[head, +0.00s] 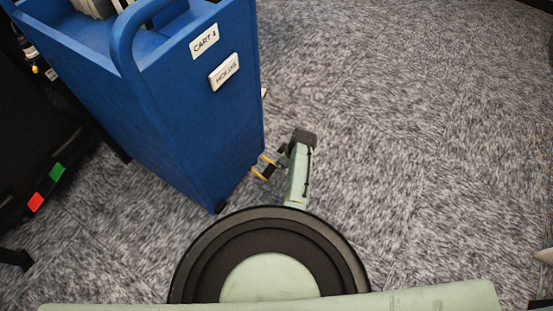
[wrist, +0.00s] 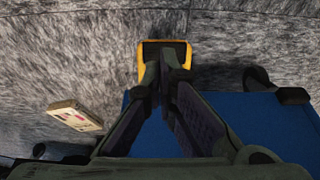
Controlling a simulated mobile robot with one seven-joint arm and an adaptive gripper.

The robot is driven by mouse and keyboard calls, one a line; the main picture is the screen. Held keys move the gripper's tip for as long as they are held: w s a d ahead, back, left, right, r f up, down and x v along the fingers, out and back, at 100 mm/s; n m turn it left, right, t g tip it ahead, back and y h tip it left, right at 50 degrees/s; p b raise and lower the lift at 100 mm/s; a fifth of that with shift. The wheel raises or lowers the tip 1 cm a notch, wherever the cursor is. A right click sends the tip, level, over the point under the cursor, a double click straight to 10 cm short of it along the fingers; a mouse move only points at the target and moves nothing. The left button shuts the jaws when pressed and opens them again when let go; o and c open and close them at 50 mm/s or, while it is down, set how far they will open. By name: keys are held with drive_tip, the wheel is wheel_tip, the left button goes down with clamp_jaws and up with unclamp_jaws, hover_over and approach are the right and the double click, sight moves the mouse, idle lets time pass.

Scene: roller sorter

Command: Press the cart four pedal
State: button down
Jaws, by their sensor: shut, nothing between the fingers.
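The blue cart (head: 200,130) stands left of centre in the head view, with a small label reading CART and a digit that looks like 4. Its pedal (head: 259,172) juts out low at the right side, with a yellow frame. In the wrist view the pedal (wrist: 184,46) shows a yellow rim around a dark pad, beyond the cart's blue body (wrist: 240,125). My gripper (wrist: 163,62) is shut and empty. Its fingertips overlap the dark pad; I cannot tell whether they touch it. In the head view my gripper (head: 282,156) is low beside the cart, next to the pedal.
A second label plate (head: 224,71) is on the cart's end. Dark casters (wrist: 258,78) show beside the cart in the wrist view. A small cream box-like thing (wrist: 75,116) is at the left there. Dark equipment with green and red tags (head: 36,202) stands left.

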drive_tip(key=r, duration=0.1)
drive_tip(key=s+d+r+p, duration=0.1)
drive_tip(key=d+p, duration=0.1)
drive_tip(key=shift+s+d+r, duration=0.1)
drive_tip(key=shift+s+r, duration=0.15)
drive_tip(key=shift+r, duration=0.15)
